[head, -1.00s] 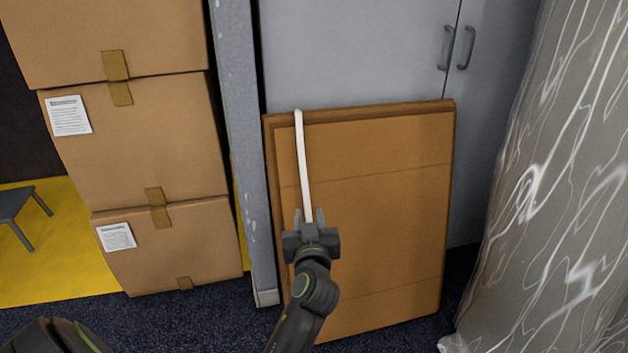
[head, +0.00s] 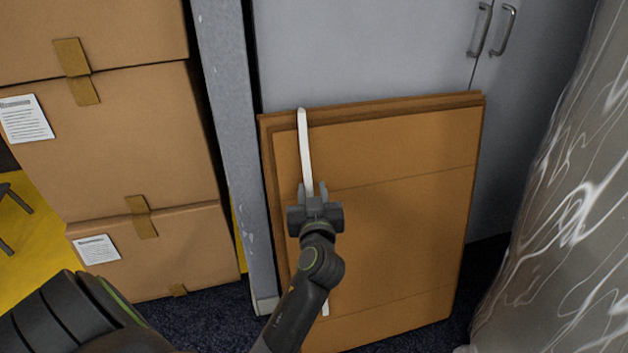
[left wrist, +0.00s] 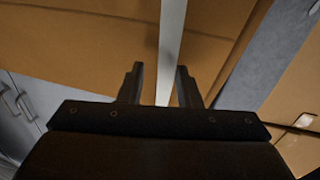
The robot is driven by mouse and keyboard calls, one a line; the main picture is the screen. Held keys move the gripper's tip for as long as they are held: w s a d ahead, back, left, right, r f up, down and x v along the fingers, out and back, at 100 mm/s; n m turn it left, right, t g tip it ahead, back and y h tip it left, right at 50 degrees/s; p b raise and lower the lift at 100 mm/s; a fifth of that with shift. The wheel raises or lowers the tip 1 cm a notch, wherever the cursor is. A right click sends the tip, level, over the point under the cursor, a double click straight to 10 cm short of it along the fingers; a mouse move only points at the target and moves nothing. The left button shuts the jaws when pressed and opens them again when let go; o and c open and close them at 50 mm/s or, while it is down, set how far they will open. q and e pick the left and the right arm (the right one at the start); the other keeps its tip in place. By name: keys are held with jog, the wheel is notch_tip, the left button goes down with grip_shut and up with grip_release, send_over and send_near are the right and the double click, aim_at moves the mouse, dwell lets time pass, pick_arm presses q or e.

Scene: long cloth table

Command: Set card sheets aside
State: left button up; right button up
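Several brown card sheets (head: 400,220) stand on edge as a stack, leaning against the grey cabinet. A white strap (head: 304,145) runs down their front near the left side, and its lower end shows below my arm. My left gripper (head: 311,188) is in front of the sheets, over the strap. In the left wrist view the left gripper (left wrist: 160,70) is open, with the white strap (left wrist: 172,35) passing between its spread fingers. A gap shows on both sides of the strap. My right gripper is out of view.
The grey cabinet (head: 370,50) with two handles is behind the sheets. A grey post (head: 228,150) stands close to their left edge, with stacked cardboard boxes (head: 130,140) beyond it. A plastic-wrapped bulk (head: 560,210) is at the right. Dark carpet shows below.

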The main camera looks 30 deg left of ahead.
pick_arm(q)
jog(key=shift+w+a, duration=0.15)
grip_shut()
dwell(0.4)
